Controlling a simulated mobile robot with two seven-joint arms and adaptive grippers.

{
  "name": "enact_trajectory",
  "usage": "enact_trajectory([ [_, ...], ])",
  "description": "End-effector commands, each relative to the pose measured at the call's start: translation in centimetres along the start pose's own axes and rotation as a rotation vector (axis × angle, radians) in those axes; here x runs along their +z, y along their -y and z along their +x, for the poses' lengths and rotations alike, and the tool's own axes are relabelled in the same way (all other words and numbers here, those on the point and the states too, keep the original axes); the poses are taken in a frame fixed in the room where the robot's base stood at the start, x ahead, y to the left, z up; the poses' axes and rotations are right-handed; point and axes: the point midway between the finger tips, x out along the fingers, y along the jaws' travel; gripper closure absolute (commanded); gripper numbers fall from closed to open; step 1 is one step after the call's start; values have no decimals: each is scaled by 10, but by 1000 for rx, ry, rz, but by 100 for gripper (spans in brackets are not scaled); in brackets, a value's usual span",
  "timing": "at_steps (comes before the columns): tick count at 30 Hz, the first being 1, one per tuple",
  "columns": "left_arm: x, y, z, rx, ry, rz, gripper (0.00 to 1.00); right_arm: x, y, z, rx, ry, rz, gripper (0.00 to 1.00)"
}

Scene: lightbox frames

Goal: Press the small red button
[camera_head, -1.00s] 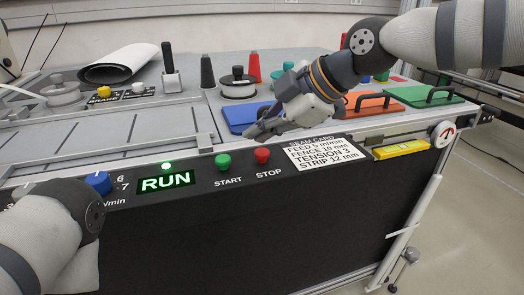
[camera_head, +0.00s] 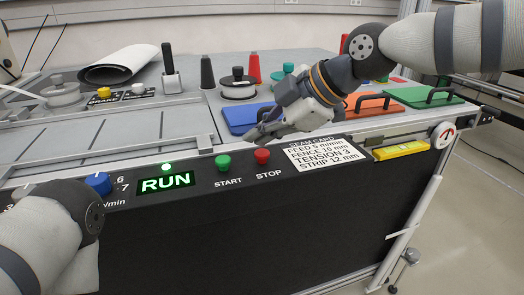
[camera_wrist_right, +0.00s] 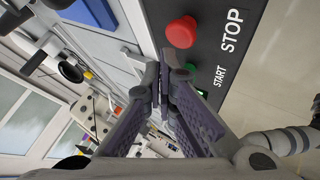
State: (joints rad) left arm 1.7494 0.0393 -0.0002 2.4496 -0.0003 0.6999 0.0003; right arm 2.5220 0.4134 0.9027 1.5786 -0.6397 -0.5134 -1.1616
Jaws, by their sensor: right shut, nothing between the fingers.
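The small red button (camera_head: 262,156) is on the dark front panel above the word STOP. It shows large in the right wrist view (camera_wrist_right: 182,32), just beyond my fingertips. My right gripper (camera_head: 256,136) is shut and empty, above and slightly left of the red button in the head view. Its closed fingertips also show in the right wrist view (camera_wrist_right: 159,62), apart from the button as far as I can tell. The green START button (camera_head: 223,162) is to the left of the red one. My left arm is at the lower left, and its gripper is out of view.
A lit green RUN display (camera_head: 165,182) and a blue knob (camera_head: 98,182) are left of the buttons. A white card (camera_head: 325,153) and a yellow level (camera_head: 401,150) are to the right. Blue, orange and green (camera_head: 425,96) lids lie on the table behind.

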Motion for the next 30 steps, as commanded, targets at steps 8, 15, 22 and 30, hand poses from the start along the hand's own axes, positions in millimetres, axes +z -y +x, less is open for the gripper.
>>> enact_trajectory([
  [8, 0, 0, 0, 0, 0, 0, 100, 0, 0, 0, 0, 0, 0, 100],
  [15, 0, 0, 0, 0, -1, 0, 100, 0, 1, 1, 0, 0, 0, 100],
  [22, -1, 0, -1, 0, -3, 0, 100, 4, 4, 6, 0, 0, 0, 100],
  [30, -1, 0, -1, 0, -3, 0, 100, 4, 4, 6, 0, 0, 0, 100],
])
